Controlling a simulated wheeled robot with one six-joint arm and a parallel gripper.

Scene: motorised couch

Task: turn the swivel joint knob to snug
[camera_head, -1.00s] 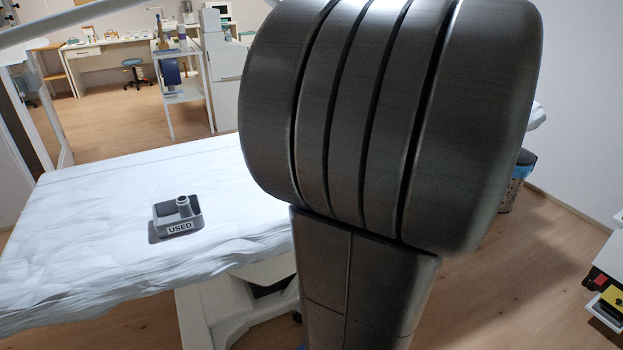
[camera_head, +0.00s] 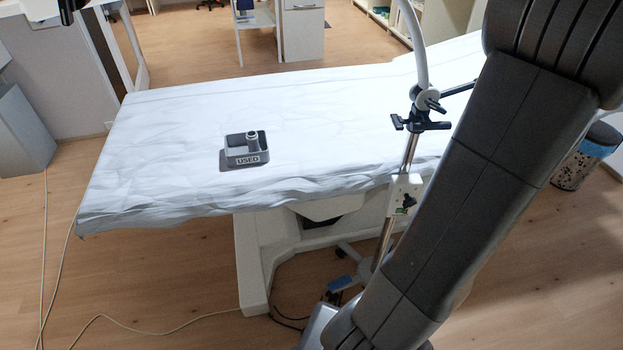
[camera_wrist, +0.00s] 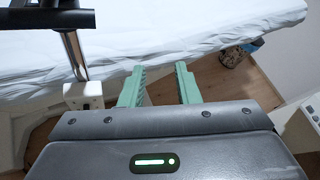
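A chrome pole (camera_head: 410,152) stands in front of the couch. Near its top are a round swivel joint (camera_head: 426,100) and a black clamp (camera_head: 420,123) with dark knobs; I cannot tell which knob is the swivel joint's, nor how tight it is. In the wrist view a black fitting (camera_wrist: 48,18) sits on the pole (camera_wrist: 74,55) at the upper left. My gripper (camera_wrist: 160,70) shows only in the wrist view, with two green fingers apart and nothing between them. It is to the right of the pole and does not touch it.
The couch (camera_head: 165,150) has a crinkled white cover and bears a grey tray (camera_head: 243,160) marked USED, with a ringed piece in it. A white clamp block (camera_head: 403,190) is lower on the pole. A patterned bin (camera_head: 575,165) stands right. Cables (camera_head: 150,318) lie on the floor.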

